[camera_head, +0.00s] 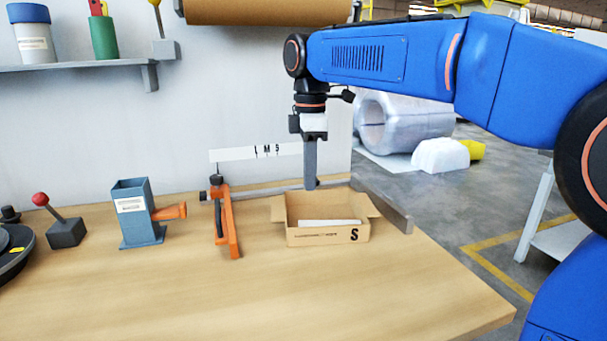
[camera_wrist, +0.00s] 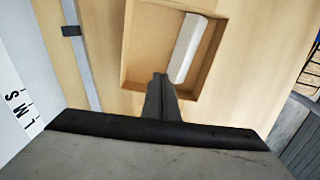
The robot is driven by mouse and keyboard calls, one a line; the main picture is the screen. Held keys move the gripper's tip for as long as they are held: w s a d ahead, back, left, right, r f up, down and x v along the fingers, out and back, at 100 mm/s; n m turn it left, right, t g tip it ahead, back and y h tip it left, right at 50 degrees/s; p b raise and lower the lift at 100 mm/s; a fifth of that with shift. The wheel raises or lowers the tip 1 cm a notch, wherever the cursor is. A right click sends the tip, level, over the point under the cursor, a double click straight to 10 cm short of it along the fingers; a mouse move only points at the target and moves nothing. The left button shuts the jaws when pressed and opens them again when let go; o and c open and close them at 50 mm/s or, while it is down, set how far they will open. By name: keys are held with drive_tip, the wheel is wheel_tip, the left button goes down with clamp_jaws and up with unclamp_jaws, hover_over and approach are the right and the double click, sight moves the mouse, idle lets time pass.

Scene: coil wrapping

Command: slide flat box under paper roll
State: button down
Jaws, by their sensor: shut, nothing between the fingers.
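The paper roll (camera_head: 262,11) is brown and hangs across the top of the head view, cut off by the frame edge. The only box in view is an open cardboard box (camera_head: 305,239) marked "S", standing on the table with side flaps out. A white block (camera_head: 330,222) lies inside it. In the wrist view the box (camera_wrist: 133,55) is seen from above, with the white block (camera_wrist: 187,48) along one side. My gripper (camera_head: 311,186) points down, shut and empty, over the back part of the box. Its fingers (camera_wrist: 160,84) hide part of the box edge.
An orange clamp-like stand (camera_head: 226,222) is left of the box, near a blue-grey holder (camera_head: 134,212) and a red-knobbed lever (camera_head: 62,226). A metal rail (camera_head: 385,202) runs behind and right of the box. The table (camera_head: 230,300) is clear in front.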

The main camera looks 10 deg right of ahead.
sight(282, 206)
wheel_tip(282, 206, down, 8)
drive_tip(key=shift+r, duration=0.2)
drive_tip(key=shift+s+a+r, duration=0.1)
drive_tip(key=shift+a+r, duration=0.1)
drive_tip(key=shift+a, duration=1.75)
drive_tip(key=shift+a, duration=1.3)
